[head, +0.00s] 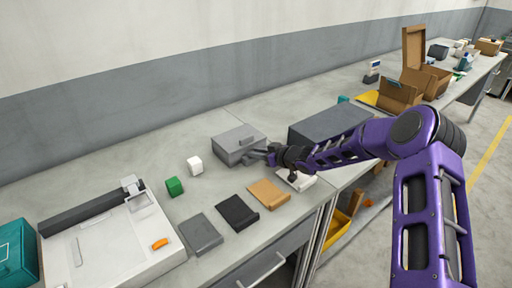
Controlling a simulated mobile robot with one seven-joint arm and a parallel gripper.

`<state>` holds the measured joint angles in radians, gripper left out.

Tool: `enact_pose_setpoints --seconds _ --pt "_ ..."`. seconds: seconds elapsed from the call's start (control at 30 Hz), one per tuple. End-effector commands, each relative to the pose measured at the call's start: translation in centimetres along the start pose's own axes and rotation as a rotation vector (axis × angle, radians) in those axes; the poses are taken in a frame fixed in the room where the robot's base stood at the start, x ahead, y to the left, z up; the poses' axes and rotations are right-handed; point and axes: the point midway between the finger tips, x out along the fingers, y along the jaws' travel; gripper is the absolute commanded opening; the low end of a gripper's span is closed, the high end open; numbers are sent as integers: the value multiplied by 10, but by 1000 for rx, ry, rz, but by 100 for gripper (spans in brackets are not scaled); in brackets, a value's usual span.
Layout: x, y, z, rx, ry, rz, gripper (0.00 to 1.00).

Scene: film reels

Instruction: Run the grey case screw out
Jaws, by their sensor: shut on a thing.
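A small grey case (228,142) stands on the bench near the middle of the head view, with a dark spot on its top. My gripper (257,156) is at the front right side of this case, reaching in from the right. Its jaws are shut on the grey case screw at the case's front face. The jaws hide the screw, so how far it sticks out cannot be seen. The case sits flat and its lid looks closed.
A larger dark grey box (325,122) stands behind my arm. Grey (201,234), black (237,213) and orange-tan (268,194) flat pieces lie along the front. White (195,166) and green (174,187) blocks stand left, beside a white machine (115,245).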

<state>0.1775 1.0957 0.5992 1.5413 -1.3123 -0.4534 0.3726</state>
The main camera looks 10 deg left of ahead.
Motion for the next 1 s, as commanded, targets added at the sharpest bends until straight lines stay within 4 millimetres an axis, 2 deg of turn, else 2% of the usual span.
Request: enact_pose_setpoints --seconds 0.03,0.5,0.87,0.9,1.0 --pt "0 0 -6 -5 8 -16 0" --pt "1 5 -4 -77 8 -168 0" --pt "0 5 -4 -77 4 -177 0" --pt "0 5 -4 -77 4 -177 32" --pt "0 5 -3 -77 2 -176 50"
